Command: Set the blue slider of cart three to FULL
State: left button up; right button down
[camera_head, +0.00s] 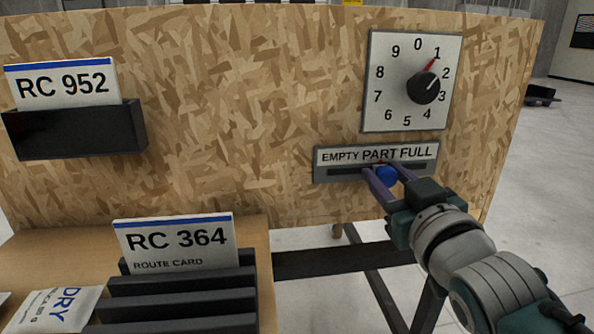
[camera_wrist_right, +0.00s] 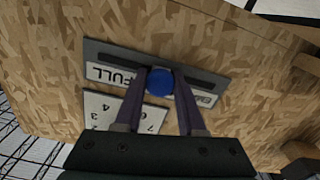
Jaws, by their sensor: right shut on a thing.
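The blue slider (camera_head: 386,175) is a round knob on a grey slider plate (camera_head: 320,171) marked EMPTY, PART and FULL from left to right. The knob stands near the middle of the slot, about below PART. My right gripper (camera_head: 384,168) has a purple finger on each side of the knob and is shut on it. The right wrist view shows the blue knob (camera_wrist_right: 160,82) between the two fingers (camera_wrist_right: 160,95), with the FULL end of the plate (camera_wrist_right: 90,47) at picture left. My left gripper is not in view. No cart number shows.
A dial (camera_head: 423,88) numbered 0 to 9 is just above the slider plate on the chipboard panel (camera_head: 250,110). A black holder (camera_head: 75,130) bears card RC 952 (camera_head: 62,85). Below, card RC 364 (camera_head: 175,240) stands in a dark slotted rack (camera_head: 185,302) on a wooden table (camera_head: 60,258).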

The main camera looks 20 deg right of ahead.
jog(key=d, duration=0.2)
jog(key=s+d+p, duration=0.1)
jog(key=d, duration=0.3)
jog(key=shift+s+d+p, duration=0.1)
jog(key=shift+s+p, duration=0.15)
jog(key=shift+p, duration=0.05)
jog(key=c, duration=0.5)
grip_release()
jog(key=shift+d, duration=0.1)
jog(key=shift+s+a, duration=0.2)
jog(key=shift+s, duration=0.3)
jog(key=p, duration=0.2)
send_near(416, 165)
jog(key=shift+v, duration=1.7)
